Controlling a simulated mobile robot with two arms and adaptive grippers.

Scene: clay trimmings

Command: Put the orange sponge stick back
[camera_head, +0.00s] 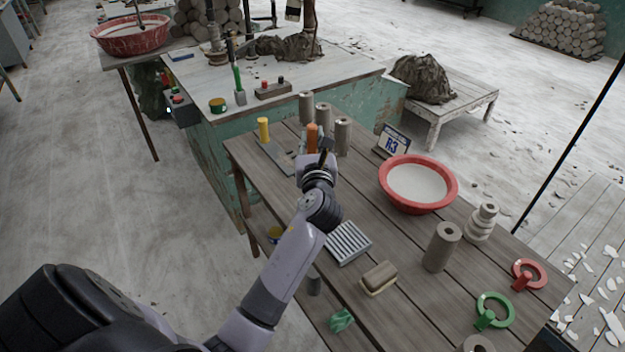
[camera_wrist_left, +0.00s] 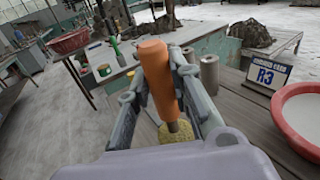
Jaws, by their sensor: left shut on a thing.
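My left gripper (camera_head: 313,155) is shut on the orange sponge stick, whose handle (camera_head: 312,135) stands up above the fingers near the table's far left part. In the left wrist view the orange handle (camera_wrist_left: 158,80) is close to upright, slightly tilted, between the two fingers (camera_wrist_left: 165,110). Its yellowish sponge end (camera_wrist_left: 178,132) shows low between the fingers. A grey flat holder plate (camera_head: 274,154) lies beside the gripper on its left, with a yellow-handled stick (camera_head: 263,128) upright at it. The gripper and arm hide part of the plate. My right gripper is not in view.
Several grey clay cylinders (camera_head: 343,137) stand close behind the gripper. To the right are an R3 sign (camera_head: 393,141) and a red basin (camera_head: 445,199).

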